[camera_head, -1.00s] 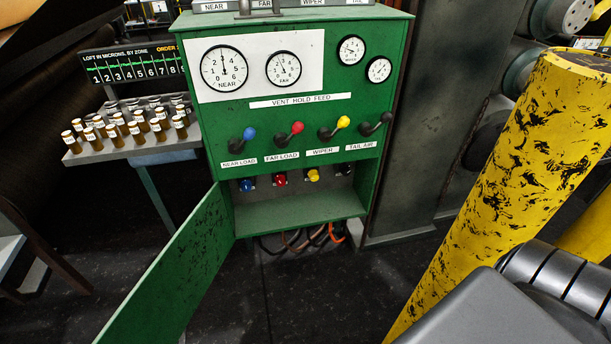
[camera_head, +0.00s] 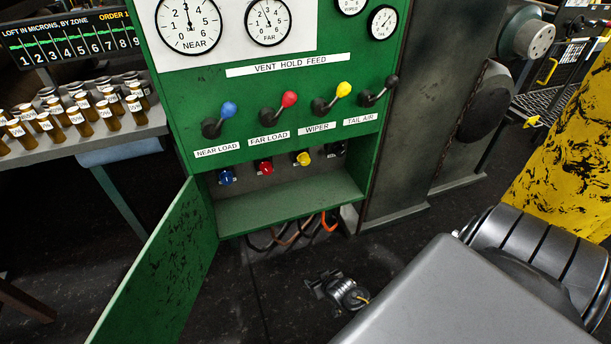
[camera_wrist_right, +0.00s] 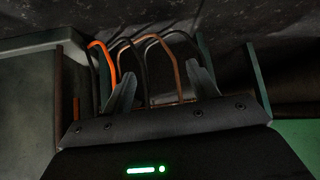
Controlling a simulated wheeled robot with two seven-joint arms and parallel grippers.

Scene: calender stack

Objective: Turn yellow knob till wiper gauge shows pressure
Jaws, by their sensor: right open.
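The yellow knob (camera_head: 303,158) is in the open lower compartment of the green cabinet, between the red knob (camera_head: 264,166) and a black knob (camera_head: 336,149). Above it is the yellow-tipped wiper lever (camera_head: 334,98). The wiper gauge (camera_head: 351,5) is cut off by the top edge, so its needle cannot be read. My right gripper (camera_head: 323,286) is low over the dark floor, below and in front of the cabinet, well apart from the yellow knob. In the right wrist view its fingers (camera_wrist_right: 163,86) are spread and empty, with hoses beyond them. My left gripper is not in view.
The cabinet door (camera_head: 158,270) hangs open at left. A blue knob (camera_head: 226,177) sits left in the compartment. Hoses (camera_head: 300,232) hang underneath. A shelf of small bottles (camera_head: 100,143) stands left. A yellow post (camera_head: 570,150) stands right. The floor before the cabinet is clear.

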